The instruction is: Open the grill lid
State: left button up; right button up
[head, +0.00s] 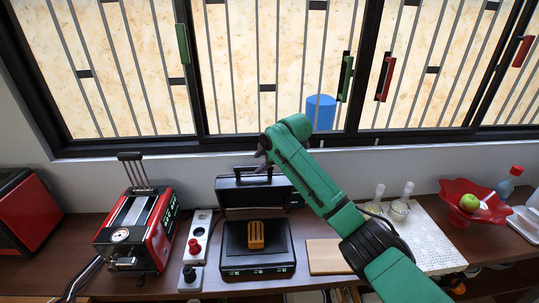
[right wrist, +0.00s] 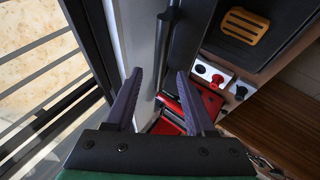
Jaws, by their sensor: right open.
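The grill (head: 258,262) stands on the counter below the window, and its black lid (head: 248,197) is raised, standing roughly upright at the back. An orange slotted slice (head: 256,236) lies on the grill's plate; it also shows in the right wrist view (right wrist: 244,26). The lid's handle (head: 240,170) is along the lid's top edge. My right gripper (head: 264,163) is at that edge, its purple fingers partly hidden by my green arm. In the right wrist view the fingers (right wrist: 162,78) are apart, with the lid edge and handle just beyond them. I cannot tell whether they touch. My left gripper is out of view.
A red toaster-like machine (head: 160,228) and a power strip (head: 194,250) stand left of the grill. A wooden board (head: 326,257), glass bottles (head: 400,207) and a red fruit bowl (head: 474,203) are to the right. The wall and barred window are close behind the lid.

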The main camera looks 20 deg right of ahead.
jog(key=b+v, duration=0.1)
jog(key=v, duration=0.7)
jog(key=shift+b, duration=0.3)
